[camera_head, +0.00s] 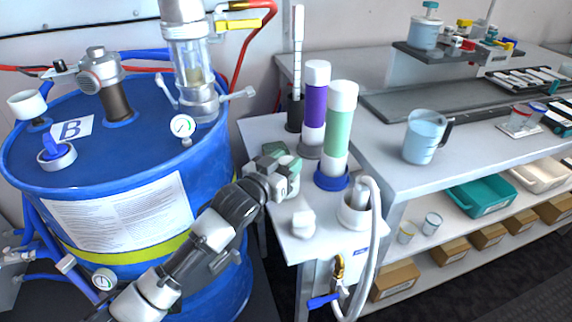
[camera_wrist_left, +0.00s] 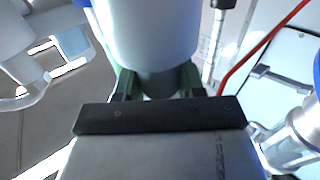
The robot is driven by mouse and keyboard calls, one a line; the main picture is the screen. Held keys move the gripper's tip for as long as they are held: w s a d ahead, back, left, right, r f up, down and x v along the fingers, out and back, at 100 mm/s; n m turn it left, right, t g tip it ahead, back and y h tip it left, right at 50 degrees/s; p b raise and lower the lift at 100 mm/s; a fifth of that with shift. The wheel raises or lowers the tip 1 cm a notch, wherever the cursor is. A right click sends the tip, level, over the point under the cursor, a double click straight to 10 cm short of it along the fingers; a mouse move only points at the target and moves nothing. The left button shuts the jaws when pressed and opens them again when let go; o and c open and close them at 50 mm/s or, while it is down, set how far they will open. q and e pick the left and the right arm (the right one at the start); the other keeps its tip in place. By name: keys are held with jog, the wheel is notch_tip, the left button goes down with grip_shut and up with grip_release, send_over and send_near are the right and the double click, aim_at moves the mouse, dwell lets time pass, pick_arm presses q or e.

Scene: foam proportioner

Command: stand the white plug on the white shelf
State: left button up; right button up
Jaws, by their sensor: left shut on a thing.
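The white plug (camera_wrist_left: 150,35) shows large at the top of the left wrist view, as a wide pale cylinder with a narrower, shaded part between the green fingers. My left gripper (camera_head: 287,170) is shut on it, above the white shelf (camera_head: 262,127) beside the blue drum. In the head view a small white piece (camera_head: 303,224) shows just below the gripper, near the shelf's front part; I cannot tell whether it touches the shelf or is the held plug. The fingertips are partly hidden. My right gripper is in neither view.
Purple (camera_head: 314,110) and green (camera_head: 339,125) tubes with white caps stand close right of the gripper. A black holder (camera_head: 294,113) with a tall white stick is behind. A white hose holder (camera_head: 356,213) is at right front. The blue drum (camera_head: 100,168) bounds the left.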

pick_arm(q)
jog(key=shift+f, duration=0.3)
jog(key=o, duration=1.2)
